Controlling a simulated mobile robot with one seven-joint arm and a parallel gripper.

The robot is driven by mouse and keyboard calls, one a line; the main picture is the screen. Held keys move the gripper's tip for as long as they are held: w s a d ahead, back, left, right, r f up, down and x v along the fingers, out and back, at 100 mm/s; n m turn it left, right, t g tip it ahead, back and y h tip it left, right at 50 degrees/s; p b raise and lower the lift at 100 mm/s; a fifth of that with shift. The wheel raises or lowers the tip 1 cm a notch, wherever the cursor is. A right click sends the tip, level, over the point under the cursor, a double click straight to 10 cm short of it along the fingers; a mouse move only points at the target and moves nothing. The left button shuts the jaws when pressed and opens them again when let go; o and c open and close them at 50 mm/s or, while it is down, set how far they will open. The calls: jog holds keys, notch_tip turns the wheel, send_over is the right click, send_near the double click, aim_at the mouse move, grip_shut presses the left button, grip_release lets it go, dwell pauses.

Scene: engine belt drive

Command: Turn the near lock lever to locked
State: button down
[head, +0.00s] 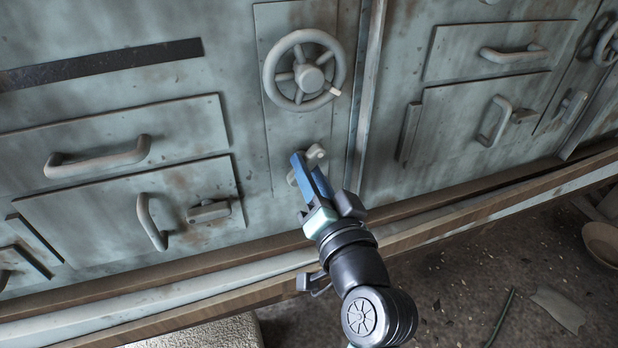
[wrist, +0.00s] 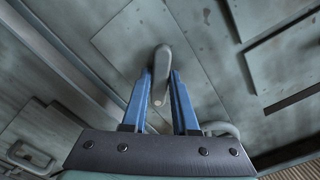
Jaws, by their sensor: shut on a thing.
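The lock lever (head: 316,153) is a pale grey handle on the narrow panel below a handwheel, in the head view. My gripper (head: 308,166) reaches up to it from below, and its blue fingers partly hide the lever and its mount. In the wrist view the lever (wrist: 162,66) stands between the two blue fingers of my gripper (wrist: 160,80), one on each side. The gripper is shut on the lever. The lever's lock marking, if any, cannot be made out.
The spoked handwheel (head: 305,70) is just above the lever. Left are a drawer handle (head: 98,160), a door handle (head: 150,222) and a latch (head: 208,211). A wooden ledge (head: 270,298) runs below the panels. A bowl (head: 602,244) lies on the littered floor at right.

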jog(key=shift+f+n+b, duration=0.1)
jog(key=shift+n+b, duration=1.95)
jog(key=shift+n, duration=1.75)
jog(key=c, duration=0.7)
grip_release()
jog(key=p+v, duration=0.2)
jog(key=v, duration=1.1)
